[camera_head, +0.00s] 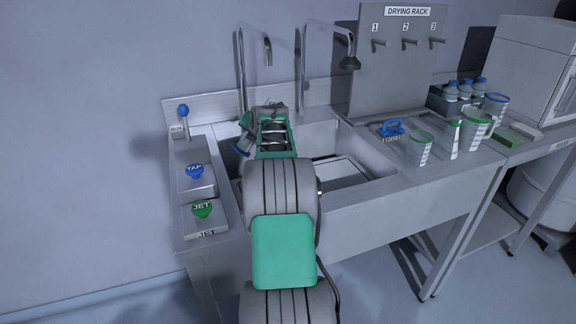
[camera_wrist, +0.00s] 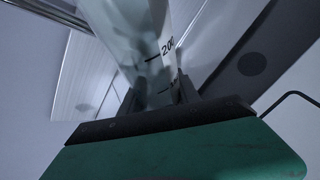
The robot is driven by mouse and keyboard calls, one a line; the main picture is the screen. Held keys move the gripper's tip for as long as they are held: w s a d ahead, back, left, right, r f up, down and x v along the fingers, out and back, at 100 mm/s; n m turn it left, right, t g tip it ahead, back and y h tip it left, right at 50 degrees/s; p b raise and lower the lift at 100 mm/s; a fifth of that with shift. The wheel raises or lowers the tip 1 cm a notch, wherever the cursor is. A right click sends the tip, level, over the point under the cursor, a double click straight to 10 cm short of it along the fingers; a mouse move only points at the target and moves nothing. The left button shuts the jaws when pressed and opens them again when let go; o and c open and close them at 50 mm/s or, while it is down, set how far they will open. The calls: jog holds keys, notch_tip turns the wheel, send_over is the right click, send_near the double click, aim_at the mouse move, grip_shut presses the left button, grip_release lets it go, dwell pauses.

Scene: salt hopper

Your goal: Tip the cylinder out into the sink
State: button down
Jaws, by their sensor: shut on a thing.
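My gripper (camera_wrist: 157,92) is shut on a clear graduated cylinder (camera_wrist: 130,25) with black marks and the figure 200 in the wrist view. In the head view my arm reaches over the sink (camera_head: 385,200), and my gripper is mostly hidden behind my wrist. A tilted part of the cylinder with a blue edge (camera_head: 240,150) shows left of my wrist, above the left part of the basin. I cannot tell whether liquid is in it or leaving it.
Two tall taps (camera_head: 268,50) stand behind the sink. TAP (camera_head: 195,171) and JET (camera_head: 202,210) buttons are on the left ledge. A drying rack (camera_head: 400,60) with pegs is at the back. A blue brush (camera_head: 390,130), green-rimmed beakers (camera_head: 419,148) and bottles crowd the right counter.

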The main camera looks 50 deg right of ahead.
jog(key=shift+a+n+g+h+b, duration=0.1)
jog(key=shift+n+g+h+b, duration=0.2)
jog(key=shift+n+h+b, duration=0.65)
jog(key=shift+w+r+b, duration=0.1)
jog(key=shift+r+b, duration=0.25)
jog(key=shift+b, duration=0.2)
jog(key=shift+f+n+g+h+b, duration=0.4)
jog(key=shift+n+h+b, duration=0.05)
jog(key=shift+h+b, duration=0.1)
jog(key=shift+s+d+r+n+h+p, duration=0.1)
jog(key=shift+d+r+n+h+p, duration=0.2)
jog(key=shift+r+p, duration=0.25)
jog(key=shift+s+d+r+n+h+p, duration=0.1)
jog(key=shift+d+r+n+h+p, duration=0.2)
jog(key=shift+p, duration=0.4)
jog(key=p, duration=0.2)
jog(key=shift+s+r+p, duration=0.1)
jog(key=shift+p, duration=0.2)
jog(key=shift+r+p, duration=0.1)
jog(key=shift+p, duration=0.65)
jog(key=p, duration=0.3)
jog(key=shift+f+g+h, duration=0.25)
jog(key=shift+g+h, duration=0.05)
jog(key=shift+f, duration=0.1)
